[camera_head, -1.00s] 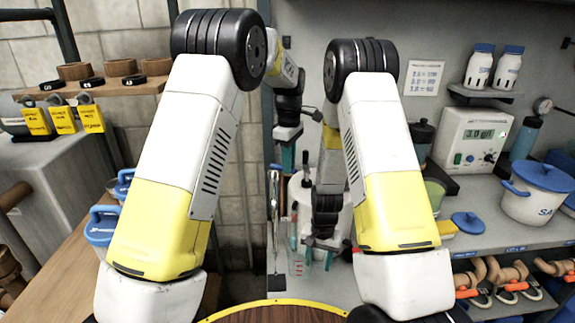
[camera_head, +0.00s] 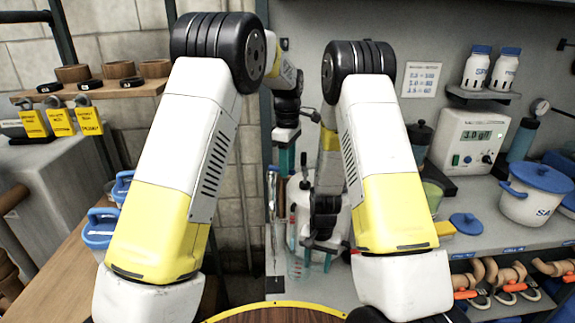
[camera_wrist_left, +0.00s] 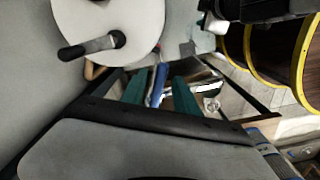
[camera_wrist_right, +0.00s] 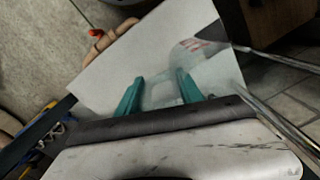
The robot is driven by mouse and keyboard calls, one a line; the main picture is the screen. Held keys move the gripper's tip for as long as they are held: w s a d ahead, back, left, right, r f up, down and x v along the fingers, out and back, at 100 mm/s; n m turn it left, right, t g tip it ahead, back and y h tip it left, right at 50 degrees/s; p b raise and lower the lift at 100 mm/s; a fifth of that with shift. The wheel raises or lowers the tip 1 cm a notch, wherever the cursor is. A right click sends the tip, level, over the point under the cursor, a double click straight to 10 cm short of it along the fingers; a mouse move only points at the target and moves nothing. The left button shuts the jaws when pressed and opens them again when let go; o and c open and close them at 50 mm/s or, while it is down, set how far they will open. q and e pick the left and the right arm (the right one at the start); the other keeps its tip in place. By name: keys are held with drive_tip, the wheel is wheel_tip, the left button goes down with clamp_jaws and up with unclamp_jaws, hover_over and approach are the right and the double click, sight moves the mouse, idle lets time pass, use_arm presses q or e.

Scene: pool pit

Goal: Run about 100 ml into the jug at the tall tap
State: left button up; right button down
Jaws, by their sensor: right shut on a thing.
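My left gripper (camera_head: 287,162) is at the top of the tall tap (camera_head: 272,210), a slim shiny metal column. In the left wrist view its teal fingers (camera_wrist_left: 160,92) stand apart, with a blue bar (camera_wrist_left: 158,82) and shiny metal between and beyond them; I cannot tell whether they touch. My right gripper (camera_head: 317,260) is lower and shut on the clear jug (camera_head: 296,264) with red markings. The jug also shows between the fingers in the right wrist view (camera_wrist_right: 190,58), beside metal rods. Any water in it cannot be made out.
A white container with a dark handle (camera_wrist_left: 108,20) stands close to the left gripper. A grey shelf (camera_head: 480,215) at right holds a display box (camera_head: 470,142) reading 3.0 and a lidded white pot (camera_head: 535,192). A yellow-rimmed round wooden top (camera_head: 280,314) is in front of me.

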use_arm(q)
wheel_tip(320, 180, up, 12)
idle(0.5)
use_arm(e)
drive_tip(key=a, duration=0.2)
drive_tip(key=w+a, duration=0.1)
drive_tip(key=a, duration=0.2)
drive_tip(key=w+a, duration=0.1)
drive_tip(key=a, duration=0.1)
drive_tip(key=shift+w+a, duration=0.1)
drive_tip(key=shift+a, duration=0.25)
idle(1.8)
